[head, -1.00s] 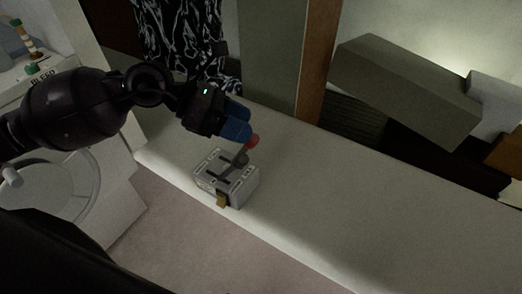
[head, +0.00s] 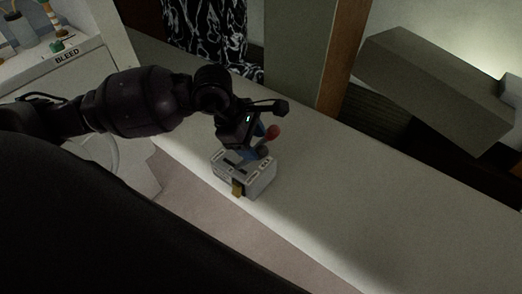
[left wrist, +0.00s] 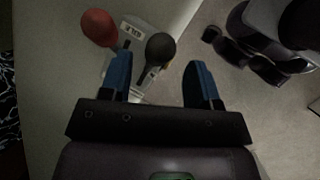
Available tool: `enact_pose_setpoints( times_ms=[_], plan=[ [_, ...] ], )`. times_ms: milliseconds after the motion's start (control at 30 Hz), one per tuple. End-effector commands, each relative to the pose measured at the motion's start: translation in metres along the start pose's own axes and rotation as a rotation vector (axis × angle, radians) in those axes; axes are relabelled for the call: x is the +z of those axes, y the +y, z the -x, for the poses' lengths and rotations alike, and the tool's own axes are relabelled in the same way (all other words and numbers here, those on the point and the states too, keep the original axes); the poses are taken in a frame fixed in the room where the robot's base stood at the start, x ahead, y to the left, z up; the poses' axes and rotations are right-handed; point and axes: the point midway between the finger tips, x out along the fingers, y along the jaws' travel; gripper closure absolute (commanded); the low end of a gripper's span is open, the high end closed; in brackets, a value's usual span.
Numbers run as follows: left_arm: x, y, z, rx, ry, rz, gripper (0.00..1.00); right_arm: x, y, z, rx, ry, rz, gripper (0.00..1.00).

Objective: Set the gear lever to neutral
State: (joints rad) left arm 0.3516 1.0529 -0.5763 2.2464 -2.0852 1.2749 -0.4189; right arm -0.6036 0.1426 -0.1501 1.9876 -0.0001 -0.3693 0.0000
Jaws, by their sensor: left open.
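A grey control box (head: 246,176) with slots and small labels sits at the front edge of the pale bench. It carries two levers, one with a red knob (head: 273,131) and one with a black knob (head: 263,152). The labels are too small to tell which is the gear lever. My left gripper (head: 256,143) is open just above the box, by the knobs. In the left wrist view the black knob (left wrist: 160,48) shows in the gap between the blue fingers (left wrist: 158,66), and the red knob (left wrist: 98,27) lies outside the left finger. Contact cannot be told.
The pale bench (head: 370,205) is clear to the right of the box. A large grey-green block (head: 435,90) stands behind it at the right. A wooden post (head: 344,55) rises at the back.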

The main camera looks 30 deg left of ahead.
Motion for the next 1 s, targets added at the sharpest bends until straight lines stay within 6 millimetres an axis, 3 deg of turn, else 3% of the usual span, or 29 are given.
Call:
enact_pose_setpoints(
  times_ms=[100, 300, 700, 1000],
  plan=[
    [0.001, -0.001, -0.019, -0.002, -0.002, 0.002, 0.44, -0.001, 0.0, -0.001, -0.001, 0.003, 0.001, 0.57],
    [0.0, 0.0, -0.039, 0.0, -0.001, 0.002, 0.44, -0.004, 0.0, -0.003, -0.002, 0.009, 0.002, 0.57],
    [0.0, 0.0, -0.045, 0.0, -0.001, 0.001, 0.44, -0.004, 0.0, -0.002, -0.001, 0.011, 0.001, 0.57],
    [0.0, 0.0, -0.045, 0.0, -0.001, 0.001, 0.88, 0.002, 0.0, 0.002, 0.001, -0.002, -0.001, 0.57]
  ],
)
